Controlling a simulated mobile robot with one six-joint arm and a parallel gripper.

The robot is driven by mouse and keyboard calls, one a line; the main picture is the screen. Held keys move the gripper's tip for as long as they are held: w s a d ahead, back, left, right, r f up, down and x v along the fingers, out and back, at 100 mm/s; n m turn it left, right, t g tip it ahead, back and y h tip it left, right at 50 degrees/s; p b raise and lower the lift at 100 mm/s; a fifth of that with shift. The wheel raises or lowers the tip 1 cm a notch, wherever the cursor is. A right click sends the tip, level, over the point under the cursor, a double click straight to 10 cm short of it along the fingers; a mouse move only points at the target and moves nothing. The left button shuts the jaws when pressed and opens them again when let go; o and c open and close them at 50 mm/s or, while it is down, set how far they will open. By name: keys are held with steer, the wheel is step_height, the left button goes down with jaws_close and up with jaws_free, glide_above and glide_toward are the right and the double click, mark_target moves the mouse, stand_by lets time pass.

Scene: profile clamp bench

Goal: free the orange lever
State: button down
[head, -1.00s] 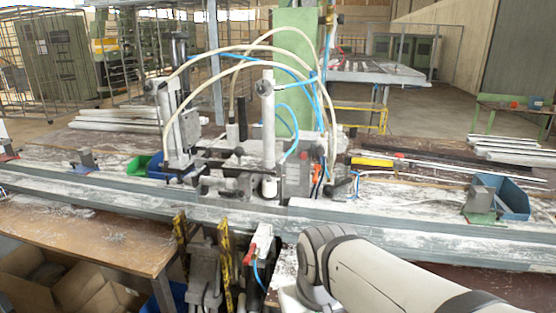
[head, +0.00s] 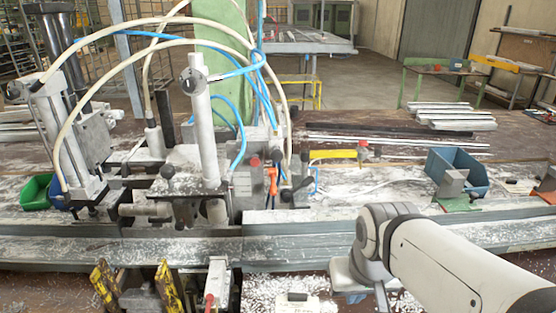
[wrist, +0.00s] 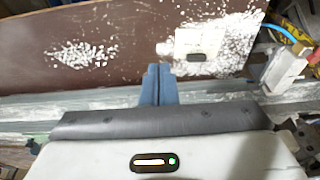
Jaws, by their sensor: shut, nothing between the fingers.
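The orange lever (head: 272,180) is a small upright handle on the clamp machine (head: 205,150), just right of its grey block, in the head view. Blue and cream hoses pass close by it. Whether anything holds it cannot be told at this size. My gripper (wrist: 158,69) shows in the wrist view with its two blue fingers together and nothing between them. It is over the front of the bench, above a brown surface with white shavings. In the head view my arm comes in from the lower right, well apart from the lever. The lever is not visible in the wrist view.
A long grey profile rail (head: 330,250) crosses in front of the machine. Yellow-and-black clamps (head: 107,290) stand at front left. A blue bin (head: 458,170) stands right, and a green bin (head: 36,192) left. A white plate (wrist: 205,44) lies on the brown surface.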

steer(key=w+a+r+y+p, duration=0.1)
steer(key=w+a+r, duration=0.3)
steer(key=w+r, duration=0.5)
steer(key=w+a+r+t+y+p, duration=0.1)
steer(key=w+a+r+p, duration=0.3)
steer(key=w+r, duration=0.5)
steer(key=w+a, duration=0.1)
steer(key=w, duration=0.6)
steer(key=shift+w+a+r, duration=0.15)
steer(key=shift+w+r, duration=0.1)
steer(key=shift+r, duration=0.15)
steer(key=p, duration=0.3)
glide_toward(275, 186)
steer(key=d+x, duration=0.1)
steer(key=x, duration=0.4)
steer(key=shift+a+f, duration=0.5)
steer(key=shift+a, duration=0.1)
